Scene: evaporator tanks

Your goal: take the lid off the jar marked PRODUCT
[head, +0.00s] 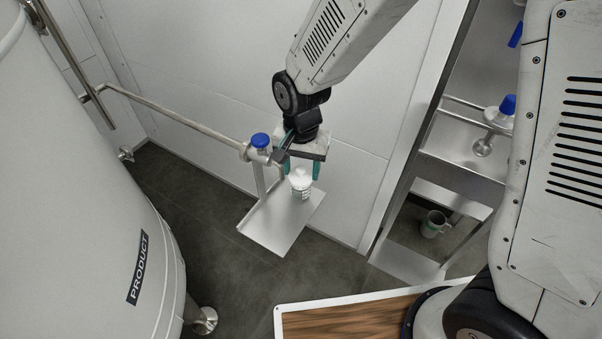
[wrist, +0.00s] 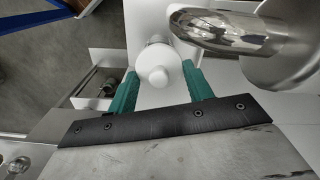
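A small white jar (head: 300,192) with a white lid (head: 299,177) stands upright on a metal shelf (head: 272,232) beside the tank. Dark marks show on the jar, too small to read. The word PRODUCT is on a black plate on the tank (head: 138,268). My gripper (head: 302,170) points down over the jar, with its green fingers apart on either side of the lid. The fingers look open, with little gap to the lid. The jar's body is mostly hidden there.
A blue-capped valve (head: 261,141) and a pipe (head: 170,116) are close left of my gripper; a shiny pipe (wrist: 225,30) is close in the wrist view. At right, a metal frame holds shelves with a mug (head: 434,223). The shelf's front part is bare.

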